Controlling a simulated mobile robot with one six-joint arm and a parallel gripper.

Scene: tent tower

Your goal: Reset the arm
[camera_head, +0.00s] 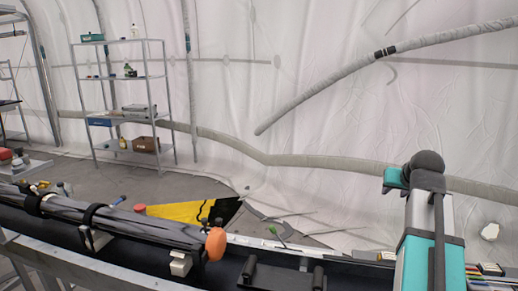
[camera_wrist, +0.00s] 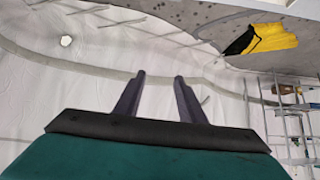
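My gripper (camera_wrist: 160,78) shows in the wrist view, with two dark fingers standing apart and nothing between them. It is open and empty, and no object touches the fingers. Behind the fingers are the pale tent wall and a grey tube. The wrist picture looks upside down, with the floor at the top. My arm (camera_head: 425,200), grey and teal with a dark rounded joint, stands upright at the right of the head view. The fingers cannot be made out in the head view.
A metal shelf (camera_head: 117,78) with small items stands at the back left. A yellow and black bag (camera_head: 190,211) lies on the floor and also shows in the wrist view (camera_wrist: 272,40). An orange-capped bundle of tubes (camera_head: 130,222) lies at the front left. Grey tent tubes (camera_head: 300,161) run along the wall.

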